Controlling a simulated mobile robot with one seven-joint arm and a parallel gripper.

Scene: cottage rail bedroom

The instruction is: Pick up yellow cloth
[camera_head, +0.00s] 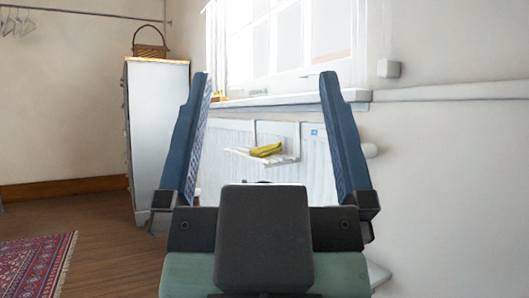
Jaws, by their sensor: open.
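The yellow cloth (266,150) is a small folded bundle. It lies on a white rack shelf (240,152) fixed at the radiator, below the window. My gripper (265,82) is open and empty in the foreground, with its two blue fingers spread wide. The cloth shows in the gap between the fingers, farther away and apart from them. The dark body of my gripper covers the area below the shelf.
A white radiator (225,135) stands under the window sill (290,98). To the left stands a white cabinet (158,125) with a wicker basket (151,44) on top. A red patterned rug (35,268) lies on the wooden floor at lower left.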

